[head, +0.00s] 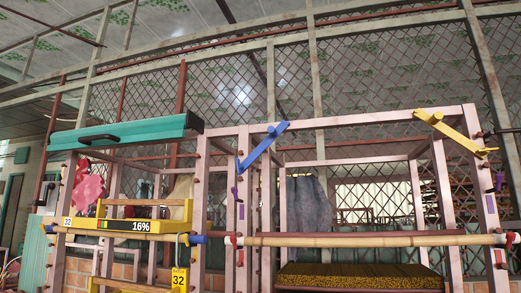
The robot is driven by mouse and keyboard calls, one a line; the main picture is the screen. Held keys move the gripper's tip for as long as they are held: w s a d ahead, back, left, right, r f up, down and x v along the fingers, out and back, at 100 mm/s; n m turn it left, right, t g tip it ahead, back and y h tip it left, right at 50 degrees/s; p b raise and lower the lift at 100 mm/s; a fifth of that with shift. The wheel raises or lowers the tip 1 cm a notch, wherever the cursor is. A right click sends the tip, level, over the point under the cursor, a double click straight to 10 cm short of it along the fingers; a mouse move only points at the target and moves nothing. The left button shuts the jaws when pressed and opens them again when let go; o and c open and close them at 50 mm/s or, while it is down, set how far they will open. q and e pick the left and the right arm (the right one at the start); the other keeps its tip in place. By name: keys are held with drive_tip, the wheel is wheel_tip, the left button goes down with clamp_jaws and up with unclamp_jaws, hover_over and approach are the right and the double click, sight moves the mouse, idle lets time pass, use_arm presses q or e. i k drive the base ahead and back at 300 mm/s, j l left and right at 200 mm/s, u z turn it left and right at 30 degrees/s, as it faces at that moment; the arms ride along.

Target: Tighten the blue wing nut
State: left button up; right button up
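The blue wing nut (262,146) is at the top of a pinkish wooden frame, near the middle of the head view. It shows as a long, flat blue bar, tilted with its upper end to the right and its lower end to the left. It sits against the frame's front upper corner. How tight it is cannot be told. Neither of my grippers is in view, and nothing is seen touching the blue wing nut.
A similar yellow wing nut (448,130) sits at the frame's upper right. A teal bar with a black handle (122,133) lies across the left frame. A bamboo pole (370,240) spans the front. A yellow panel (122,226) reads 16%. Dark mesh stands behind.

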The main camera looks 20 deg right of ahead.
sight(239, 167)
drive_tip(key=z, duration=0.75)
drive_tip(key=i+l, duration=0.1)
drive_tip(key=i, duration=0.35)
drive_tip(key=u, duration=0.05)
